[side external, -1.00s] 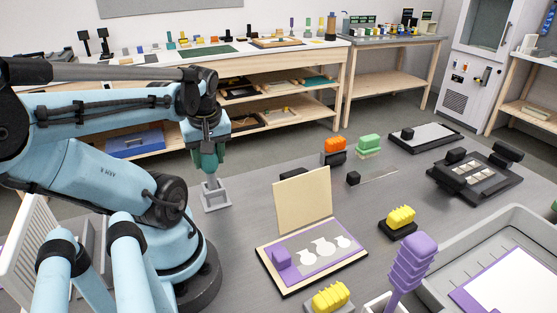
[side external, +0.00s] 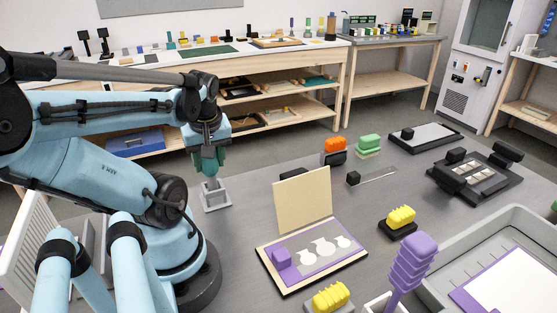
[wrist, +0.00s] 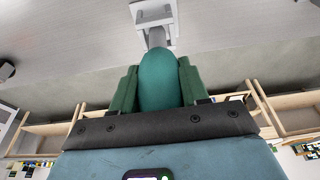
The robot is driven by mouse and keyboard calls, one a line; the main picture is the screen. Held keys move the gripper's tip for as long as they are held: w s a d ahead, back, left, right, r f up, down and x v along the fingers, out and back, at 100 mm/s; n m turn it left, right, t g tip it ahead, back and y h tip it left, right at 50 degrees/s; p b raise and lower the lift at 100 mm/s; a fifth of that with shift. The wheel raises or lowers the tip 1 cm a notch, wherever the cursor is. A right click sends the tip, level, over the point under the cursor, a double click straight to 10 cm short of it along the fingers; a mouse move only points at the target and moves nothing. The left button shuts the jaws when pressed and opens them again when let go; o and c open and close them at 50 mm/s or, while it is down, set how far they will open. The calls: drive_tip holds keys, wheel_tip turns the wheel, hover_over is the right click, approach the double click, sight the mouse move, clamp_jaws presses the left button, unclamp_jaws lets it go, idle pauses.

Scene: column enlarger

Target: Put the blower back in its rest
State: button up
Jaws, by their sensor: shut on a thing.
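The blower has a smooth teal bulb (wrist: 159,80), which sits between the green fingers of my gripper (wrist: 158,85) in the wrist view. My gripper is shut on the bulb. In the side external view my gripper (side external: 209,160) holds the blower upright, nozzle end down, directly above the grey rest (side external: 216,201). The rest is a square base with a raised holder; it also shows in the wrist view (wrist: 152,8), at the top, beyond the bulb. The nozzle end is at or just inside the holder; I cannot tell how deep it reaches.
An open box-like easel with a tan lid (side external: 303,203) stands right of the rest. Yellow-topped (side external: 400,217), orange-topped (side external: 334,146) and green-topped (side external: 369,143) items and a grey tray (side external: 500,225) stand further right. The bench between rest and easel is clear.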

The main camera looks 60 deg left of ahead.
drive_tip(key=shift+f, duration=1.2)
drive_tip(key=o, duration=1.2)
drive_tip(key=shift+o, duration=0.2)
drive_tip(key=v, duration=0.8)
idle(1.0)
drive_tip(key=shift+r, duration=0.15)
drive_tip(key=v, duration=1.2)
idle(0.7)
